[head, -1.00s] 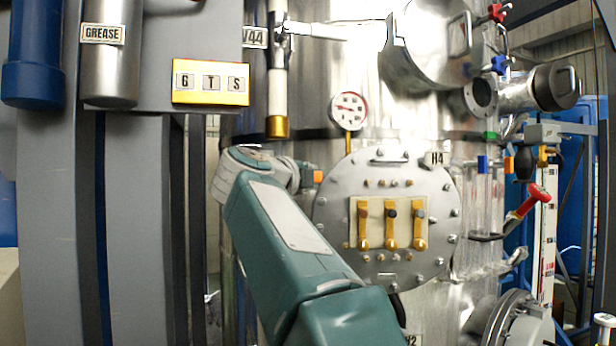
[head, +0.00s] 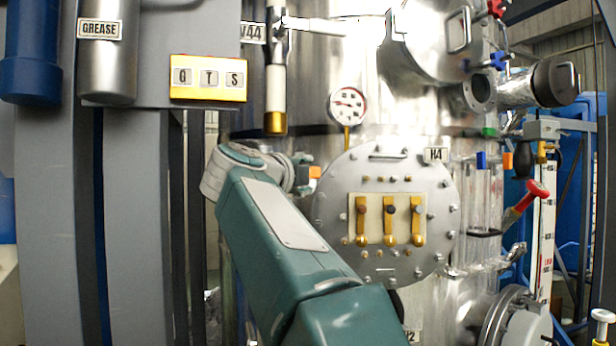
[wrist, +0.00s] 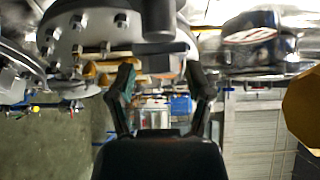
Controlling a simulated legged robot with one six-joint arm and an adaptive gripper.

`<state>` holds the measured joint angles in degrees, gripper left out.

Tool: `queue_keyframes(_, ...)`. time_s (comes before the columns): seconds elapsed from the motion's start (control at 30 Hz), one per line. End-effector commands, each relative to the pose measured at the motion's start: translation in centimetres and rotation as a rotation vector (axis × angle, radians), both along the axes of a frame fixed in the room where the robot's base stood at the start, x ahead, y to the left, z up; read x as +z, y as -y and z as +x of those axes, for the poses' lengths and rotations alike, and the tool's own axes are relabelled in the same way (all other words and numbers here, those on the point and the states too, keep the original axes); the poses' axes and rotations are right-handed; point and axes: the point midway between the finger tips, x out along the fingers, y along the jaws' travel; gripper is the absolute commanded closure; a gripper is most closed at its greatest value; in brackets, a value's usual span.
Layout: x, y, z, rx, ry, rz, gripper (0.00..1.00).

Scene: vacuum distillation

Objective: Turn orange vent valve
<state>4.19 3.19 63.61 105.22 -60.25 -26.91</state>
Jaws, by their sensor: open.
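Two small orange pieces show in the head view. One orange piece (head: 315,172) is just right of my arm's end, left of the round bolted flange. Another orange piece (head: 507,162) is at the right, next to a blue one. I cannot tell which is the vent valve. My gripper (wrist: 164,76) is open in the wrist view, its two dark fingers spread with nothing seen held between them. A blurred yellow-orange shape (wrist: 303,107) lies at the wrist view's right edge, apart from the fingers.
The bolted flange (head: 335,205) with three yellow levers stands right of my arm. A pressure gauge (head: 347,105) and a brass-ended pipe (head: 276,122) are above. Grey columns (head: 55,220) stand left. A red-handled valve (head: 537,190) is far right.

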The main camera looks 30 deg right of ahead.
Motion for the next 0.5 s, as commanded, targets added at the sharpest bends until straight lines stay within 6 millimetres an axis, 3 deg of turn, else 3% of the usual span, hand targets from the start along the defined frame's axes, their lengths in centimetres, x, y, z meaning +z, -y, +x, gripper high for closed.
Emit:
queue_keyframes(0.3,0.0,-6.0,-3.1,0.006,0.000,-0.001,0.34)
queue_keyframes(0.5,0.0,-8.6,-4.6,0.003,-0.001,0.000,0.34)
